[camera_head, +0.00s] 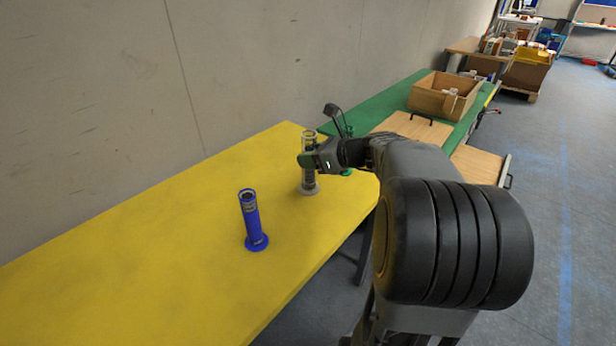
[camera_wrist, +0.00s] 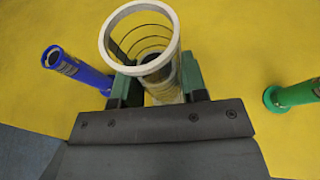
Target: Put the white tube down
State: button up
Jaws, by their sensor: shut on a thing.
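The white tube (camera_head: 309,183) is a clear cylinder with a white rim and a pale base. It stands upright, or nearly so, over the far part of the yellow table (camera_head: 150,235). My gripper (camera_head: 311,161) is shut on its upper body. In the wrist view, the tube's white rim (camera_wrist: 103,40) and clear wall show between the dark green fingers of my gripper (camera_wrist: 155,84). The base is at or just above the table; I cannot tell whether it touches. My gripper hides part of the tube's middle.
A blue tube (camera_head: 252,222) stands on the yellow table nearer the camera. A green tube (camera_wrist: 296,95) shows at the right in the wrist view. Wooden boards and a wooden crate (camera_head: 440,98) are on the green table behind. The table's left front area is clear.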

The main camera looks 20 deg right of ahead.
jog(key=w+d+f+b, duration=0.1)
jog(key=w+f, duration=0.3)
jog(key=f, duration=0.4)
jog(key=shift+b, duration=0.3)
jog(key=shift+f, duration=0.1)
jog(key=shift+f, duration=0.15)
jog(key=o, duration=1.1)
jog(key=shift+o, duration=0.2)
